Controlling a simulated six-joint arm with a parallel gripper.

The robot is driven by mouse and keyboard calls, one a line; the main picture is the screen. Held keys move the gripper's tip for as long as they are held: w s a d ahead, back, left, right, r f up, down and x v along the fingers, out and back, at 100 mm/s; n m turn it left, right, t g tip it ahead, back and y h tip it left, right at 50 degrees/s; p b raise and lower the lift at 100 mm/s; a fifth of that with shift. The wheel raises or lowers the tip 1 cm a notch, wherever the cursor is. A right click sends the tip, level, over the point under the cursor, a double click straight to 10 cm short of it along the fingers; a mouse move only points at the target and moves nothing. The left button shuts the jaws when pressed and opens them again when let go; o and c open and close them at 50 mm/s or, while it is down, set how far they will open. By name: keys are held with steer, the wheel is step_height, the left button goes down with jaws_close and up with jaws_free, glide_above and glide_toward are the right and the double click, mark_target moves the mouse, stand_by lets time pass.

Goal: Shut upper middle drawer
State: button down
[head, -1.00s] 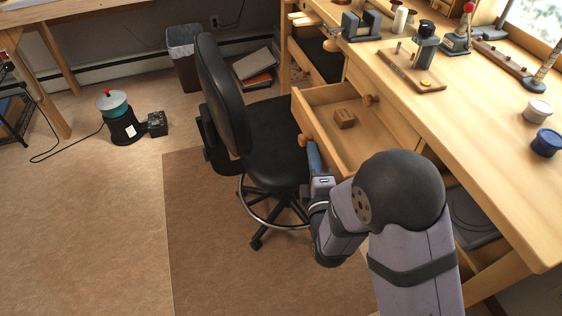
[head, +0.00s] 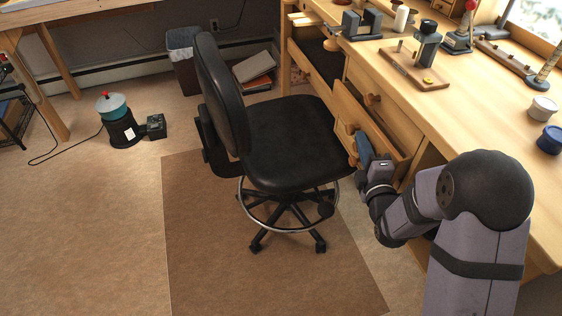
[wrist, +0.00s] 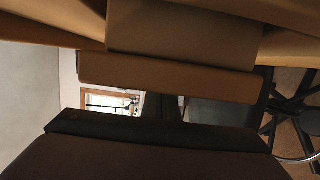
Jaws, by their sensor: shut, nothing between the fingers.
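A black swivel chair (head: 285,140) stands close to the left of the drawer and my gripper. The bench top (head: 480,100) carries tools and jars above. Another open drawer (head: 318,65) is farther back. Free floor (head: 240,270) lies in front of the chair.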

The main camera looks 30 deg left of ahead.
steer(key=shift+a, duration=0.1)
stand_by(0.3)
steer(key=s+d+p, duration=0.2)
steer(key=s+p, duration=0.5)
steer(key=s, duration=0.4)
steer(key=shift+s+d+p, duration=0.2)
steer(key=shift+d+p, duration=0.05)
steer(key=shift+p, duration=0.05)
stand_by(0.4)
